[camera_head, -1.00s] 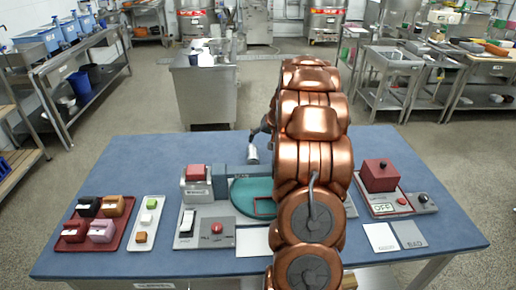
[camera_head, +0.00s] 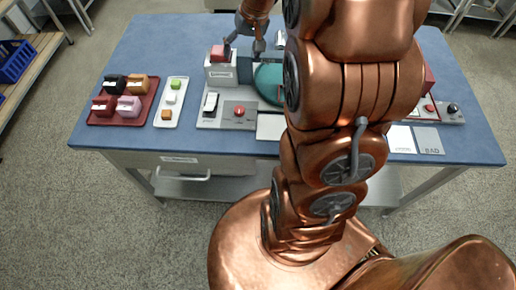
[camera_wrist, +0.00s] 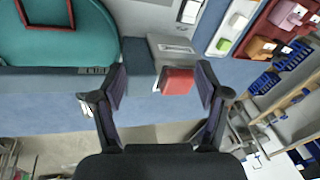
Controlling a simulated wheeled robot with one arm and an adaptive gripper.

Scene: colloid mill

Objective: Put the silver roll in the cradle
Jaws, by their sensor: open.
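I cannot make out a silver roll or clearly identify a cradle in these views; my arm hides part of the table. My gripper (camera_head: 243,48) is open and empty at the back of the blue table. In the wrist view its two fingers (camera_wrist: 161,82) are spread, with a red block (camera_wrist: 178,81) between and beyond them, nearer the right finger. The red block also shows in the head view (camera_head: 218,52), on top of a grey housing (camera_head: 221,74). I cannot tell whether a finger touches it.
A red tray (camera_head: 122,122) holds several coloured blocks. A white tray (camera_head: 170,119) holds small green, white and orange pieces. A red button (camera_head: 239,112) sits on a grey panel. A teal round surface (camera_head: 268,82) is partly behind my arm. The front left table edge is clear.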

